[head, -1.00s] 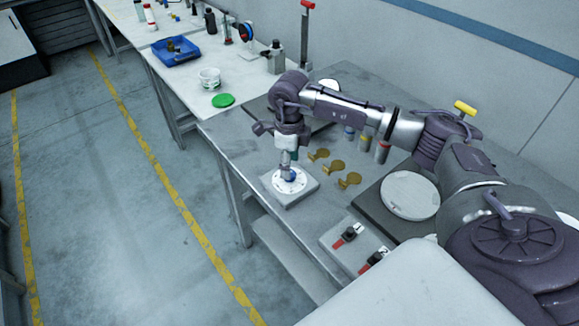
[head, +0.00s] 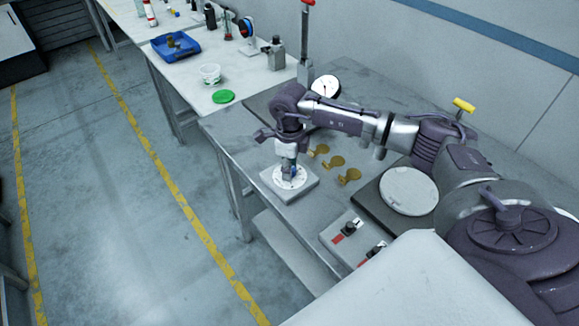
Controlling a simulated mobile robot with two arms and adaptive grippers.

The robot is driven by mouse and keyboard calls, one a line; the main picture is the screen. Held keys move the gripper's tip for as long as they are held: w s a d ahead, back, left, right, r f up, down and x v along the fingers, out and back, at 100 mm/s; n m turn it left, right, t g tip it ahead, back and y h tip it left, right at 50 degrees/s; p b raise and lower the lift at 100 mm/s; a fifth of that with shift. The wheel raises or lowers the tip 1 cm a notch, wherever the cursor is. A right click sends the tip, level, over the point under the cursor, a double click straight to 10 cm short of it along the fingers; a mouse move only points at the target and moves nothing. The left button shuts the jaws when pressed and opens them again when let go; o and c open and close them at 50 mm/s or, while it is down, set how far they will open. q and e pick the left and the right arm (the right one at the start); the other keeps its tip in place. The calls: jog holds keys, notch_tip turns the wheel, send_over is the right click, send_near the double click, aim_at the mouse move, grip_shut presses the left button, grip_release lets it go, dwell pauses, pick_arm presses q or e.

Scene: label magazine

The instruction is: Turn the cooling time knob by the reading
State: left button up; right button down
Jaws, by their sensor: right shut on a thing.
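The knob plate (head: 272,182) is a grey square block with a round white dial (head: 303,182) on top, near the front left edge of the table. My right gripper (head: 289,174) points down over the middle of the dial and is shut on the blue knob (head: 292,178), which its fingers mostly hide. The dial's marks are too small to read. A round white gauge (head: 326,87) stands on a post behind my arm; its reading is too small to tell. My left gripper is not in view.
Several brass tags (head: 337,162) lie right of the knob plate. A switch box (head: 345,238) sits at the front, and a round white plate (head: 409,193) on a dark base at the right. A green lid (head: 223,97) and blue tray (head: 175,47) are on the far table.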

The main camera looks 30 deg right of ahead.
jog(key=shift+f+m+b, duration=0.1)
jog(key=shift+m+b, duration=0.35)
jog(key=shift+m, duration=0.25)
jog(key=shift+m+b, duration=0.75)
jog(key=shift+m, duration=1.35)
jog(key=c, duration=0.8)
grip_release()
jog(key=shift+o, duration=0.2)
jog(key=shift+r, duration=0.25)
notch_tip(320, 180, up, 12)
jog(key=shift+f, duration=0.15)
